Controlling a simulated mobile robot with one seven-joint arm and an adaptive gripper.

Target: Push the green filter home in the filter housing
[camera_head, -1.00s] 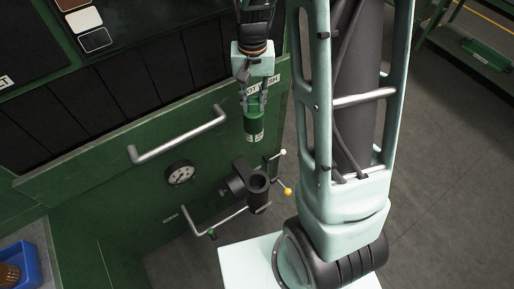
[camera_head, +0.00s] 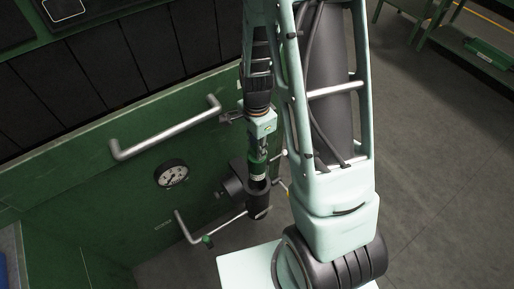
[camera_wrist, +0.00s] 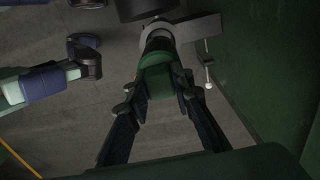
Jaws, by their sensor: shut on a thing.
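The green filter (camera_head: 257,168) is upright between the fingers of my gripper (camera_head: 259,156), which is shut on it. Its pale-banded lower end is at the open top of the dark, tube-shaped filter housing (camera_head: 259,206) and appears to overlap the mouth. I cannot tell how deep it sits. In the wrist view the green filter (camera_wrist: 158,76) lies between both fingers of my gripper (camera_wrist: 159,92). Its far end meets a dark and grey part at the top of the picture, and the housing's inside is hidden.
The green panel behind carries a long handrail (camera_head: 167,134), a round gauge (camera_head: 171,173) and a lower bent handle (camera_head: 205,236). The housing stands out from the panel beside these. A green shelf (camera_head: 480,55) is far off at the right, with bare floor before it.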

